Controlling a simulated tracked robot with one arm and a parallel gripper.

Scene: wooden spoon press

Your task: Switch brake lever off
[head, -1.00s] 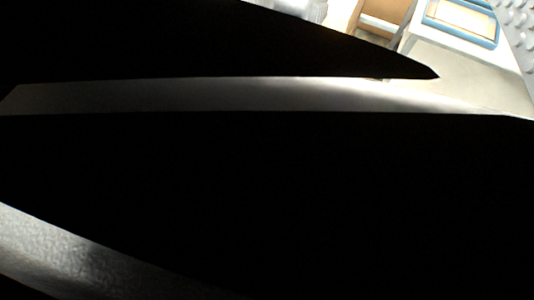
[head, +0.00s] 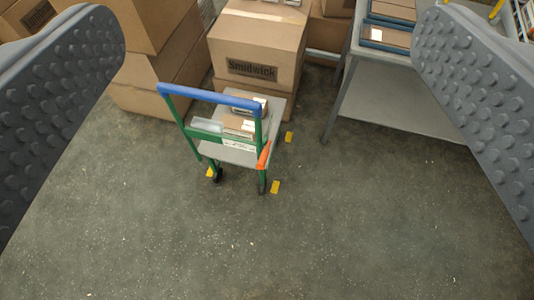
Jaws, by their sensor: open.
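A small green-framed cart (head: 190,140) with a blue handle bar (head: 212,97) stands on the floor near the picture's centre. An orange lever (head: 264,156) sits on its near right side, tilted, just above a wheel; I take it to be the brake lever. My gripper (head: 268,30) is open, with one grey studded finger at the left edge and one at the right edge. The cart appears between the fingers, beyond them, and nothing is between the pads. Whether the brake is on cannot be told.
Cardboard boxes (head: 262,45) are stacked behind the cart and at the upper left. A grey table (head: 390,105) stands at the upper right. Small yellow blocks (head: 276,187) lie on the floor around the cart. The floor (head: 250,250) in front is clear.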

